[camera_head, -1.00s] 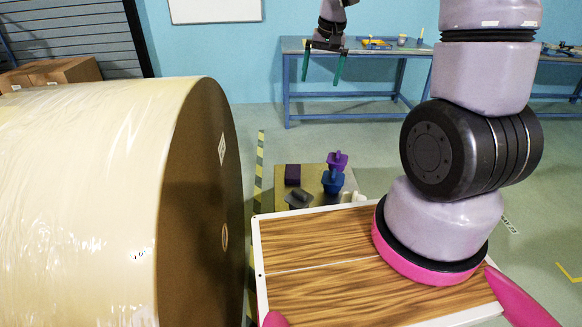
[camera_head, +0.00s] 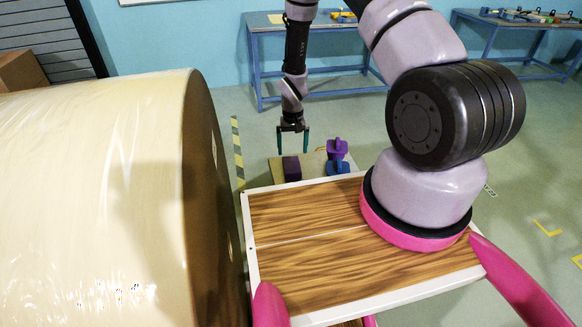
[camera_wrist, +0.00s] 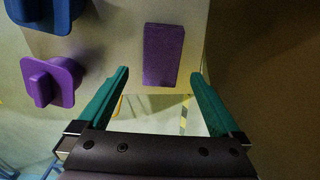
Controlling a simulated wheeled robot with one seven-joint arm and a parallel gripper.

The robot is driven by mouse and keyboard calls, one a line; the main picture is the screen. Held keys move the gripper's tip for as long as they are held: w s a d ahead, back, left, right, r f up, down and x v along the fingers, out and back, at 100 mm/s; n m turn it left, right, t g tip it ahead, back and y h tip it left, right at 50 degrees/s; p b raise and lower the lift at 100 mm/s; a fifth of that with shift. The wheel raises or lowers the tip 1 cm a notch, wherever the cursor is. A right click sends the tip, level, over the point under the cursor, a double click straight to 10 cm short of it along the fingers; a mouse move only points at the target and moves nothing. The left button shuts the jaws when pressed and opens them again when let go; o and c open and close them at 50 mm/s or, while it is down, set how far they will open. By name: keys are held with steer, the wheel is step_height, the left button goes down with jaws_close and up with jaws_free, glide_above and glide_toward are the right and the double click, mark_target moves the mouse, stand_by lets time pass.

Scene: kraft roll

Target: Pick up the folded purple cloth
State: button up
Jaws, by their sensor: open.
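The folded purple cloth (camera_head: 292,168) is a dark purple block-like bundle on a small tan-topped stand (camera_head: 276,172) beyond my wooden deck. In the wrist view the cloth (camera_wrist: 163,55) lies ahead of the fingertips, roughly centred between the two green fingers. My gripper (camera_wrist: 160,75) is open and empty there, its fingers apart from the cloth. In the head view my gripper (camera_head: 293,141) hangs pointing down close above the cloth.
A purple knobbed piece (camera_head: 337,148) and a blue knobbed piece (camera_head: 338,167) stand right of the cloth. A huge wrapped paper roll (camera_head: 100,200) fills the left side. Blue workbenches (camera_head: 265,52) stand at the back wall, with open floor before them.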

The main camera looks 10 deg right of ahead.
mark_target(292, 165)
step_height(292, 165, down, 8)
steer(key=shift+w+a+r, duration=0.1)
steer(key=shift+a+r, duration=0.05)
steer(key=c, duration=1.2)
